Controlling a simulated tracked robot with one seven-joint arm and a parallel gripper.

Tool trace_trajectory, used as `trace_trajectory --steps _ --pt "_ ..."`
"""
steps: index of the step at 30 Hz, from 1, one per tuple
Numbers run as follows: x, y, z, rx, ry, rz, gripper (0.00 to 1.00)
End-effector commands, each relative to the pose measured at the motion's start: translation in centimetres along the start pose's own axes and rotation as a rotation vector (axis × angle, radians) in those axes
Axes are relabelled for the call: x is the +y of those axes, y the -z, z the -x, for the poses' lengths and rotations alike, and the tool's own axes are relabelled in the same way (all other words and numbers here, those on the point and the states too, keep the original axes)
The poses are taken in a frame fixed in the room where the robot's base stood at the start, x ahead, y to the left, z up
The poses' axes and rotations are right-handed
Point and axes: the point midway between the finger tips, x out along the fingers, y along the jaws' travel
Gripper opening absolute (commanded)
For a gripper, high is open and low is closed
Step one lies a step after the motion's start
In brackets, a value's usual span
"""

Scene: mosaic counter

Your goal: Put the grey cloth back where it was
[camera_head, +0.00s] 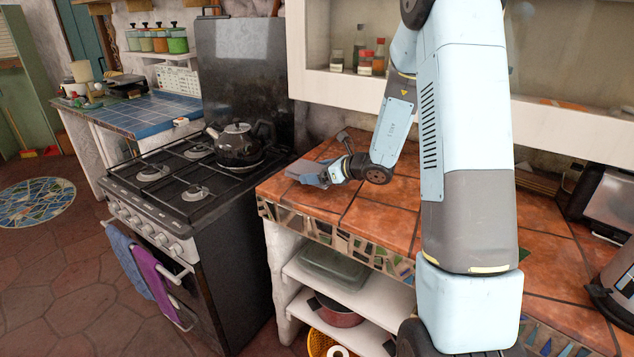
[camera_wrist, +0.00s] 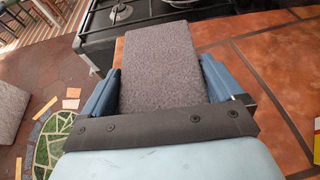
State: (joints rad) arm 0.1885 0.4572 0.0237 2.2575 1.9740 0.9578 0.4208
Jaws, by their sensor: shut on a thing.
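The grey cloth (camera_wrist: 158,70) looks like a flat, speckled grey slab between the two blue fingers of my gripper (camera_wrist: 160,80) in the wrist view. My gripper is shut on it, and the cloth sticks out past the fingertips. In the head view, my gripper (camera_head: 322,179) is at the left end of the orange tiled counter (camera_head: 385,218), near the stove. The cloth (camera_head: 304,169) points left toward the stove there. I cannot tell whether the cloth touches the tiles or is held just above them.
A black stove (camera_head: 180,180) stands left of the counter, with a dark kettle (camera_head: 238,146) on it. Blue (camera_head: 128,262) and purple (camera_head: 156,283) towels hang on its front rail. A dark-headed tool (camera_head: 344,141) is behind my gripper. Tiles in front of my gripper are clear.

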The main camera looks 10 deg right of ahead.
Motion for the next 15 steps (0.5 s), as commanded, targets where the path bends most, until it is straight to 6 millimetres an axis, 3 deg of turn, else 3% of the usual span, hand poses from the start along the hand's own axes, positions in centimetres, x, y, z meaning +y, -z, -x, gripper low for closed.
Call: trace_trajectory --steps 10,15 --pt "-0.3 2.9 -1.6 0.001 -0.001 -0.003 0.58" --pt "-0.3 3.2 -1.7 0.000 0.000 0.000 0.58"
